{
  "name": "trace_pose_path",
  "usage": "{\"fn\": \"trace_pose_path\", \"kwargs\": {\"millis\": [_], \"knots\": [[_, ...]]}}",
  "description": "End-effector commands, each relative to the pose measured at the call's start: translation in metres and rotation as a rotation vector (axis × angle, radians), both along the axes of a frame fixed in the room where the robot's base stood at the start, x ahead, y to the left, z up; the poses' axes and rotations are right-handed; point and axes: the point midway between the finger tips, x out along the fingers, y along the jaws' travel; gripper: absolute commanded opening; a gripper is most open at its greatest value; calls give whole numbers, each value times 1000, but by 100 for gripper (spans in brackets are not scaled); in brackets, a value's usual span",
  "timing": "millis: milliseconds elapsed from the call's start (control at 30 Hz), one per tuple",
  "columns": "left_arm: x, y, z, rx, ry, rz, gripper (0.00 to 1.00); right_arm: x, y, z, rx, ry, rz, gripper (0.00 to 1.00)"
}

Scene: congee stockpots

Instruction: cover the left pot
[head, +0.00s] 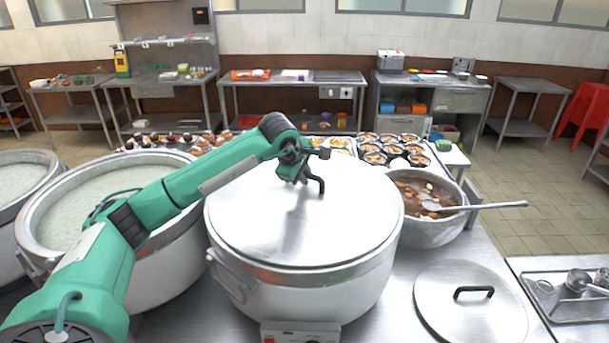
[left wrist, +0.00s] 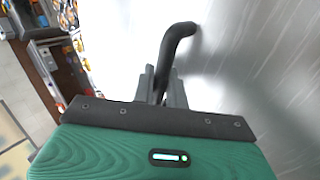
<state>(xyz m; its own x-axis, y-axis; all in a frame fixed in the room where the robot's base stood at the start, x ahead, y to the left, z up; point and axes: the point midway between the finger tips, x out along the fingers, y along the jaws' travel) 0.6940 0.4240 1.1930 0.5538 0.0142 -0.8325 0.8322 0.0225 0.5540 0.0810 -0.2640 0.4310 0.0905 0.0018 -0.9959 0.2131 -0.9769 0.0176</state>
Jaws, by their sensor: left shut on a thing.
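A large metal pot (head: 300,301) stands in the centre of the head view with a round steel lid (head: 260,225) over its mouth. I cannot tell whether the lid rests fully on the rim. My left gripper (head: 305,176) is shut on the lid's black handle (head: 320,186); the left wrist view shows the handle (left wrist: 178,40) between the fingers (left wrist: 161,88). To the left stands an open pot (head: 165,265) of pale congee, partly behind my left arm. A second lid (head: 450,315) with a black handle lies flat on the counter at right. My right gripper is not in view.
Another open congee pot (head: 28,165) is cut off at the far left. A pot of brown stew (head: 432,233) with a long ladle (head: 485,207) stands right of the covered pot. Several filled bowls (head: 395,148) stand behind. A tray (head: 575,308) with utensils is at lower right.

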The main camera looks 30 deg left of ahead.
Motion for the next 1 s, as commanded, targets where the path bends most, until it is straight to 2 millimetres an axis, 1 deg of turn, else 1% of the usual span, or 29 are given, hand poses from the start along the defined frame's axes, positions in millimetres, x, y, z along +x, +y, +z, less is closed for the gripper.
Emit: {"fn": "trace_pose_path", "kwargs": {"millis": [67, 100, 167, 200, 233, 500, 567, 667, 767, 1000], "knots": [[0, 0, 2, 0, -5, 0, 0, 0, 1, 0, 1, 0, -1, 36], [0, 0, 2, 0, -4, 0, 18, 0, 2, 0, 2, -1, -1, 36], [0, 0, 2, 0, -4, 0, 30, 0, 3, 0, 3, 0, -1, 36], [0, 0, 2, 0, -4, 0, 38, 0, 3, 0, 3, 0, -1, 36], [0, 0, 2, 0, -3, 0, 39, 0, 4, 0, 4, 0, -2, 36], [-1, 0, -1, 0, 3, -1, 39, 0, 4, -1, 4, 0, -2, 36], [-2, 0, 1, 1, 2, 0, 39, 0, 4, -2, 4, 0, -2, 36], [-7, 0, 9, 1, -2, 0, 39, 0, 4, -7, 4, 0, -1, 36], [-18, 0, 24, 3, -4, -1, 39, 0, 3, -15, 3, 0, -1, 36], [-49, -1, 71, 2, -6, -1, 39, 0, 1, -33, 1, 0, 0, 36]]}}
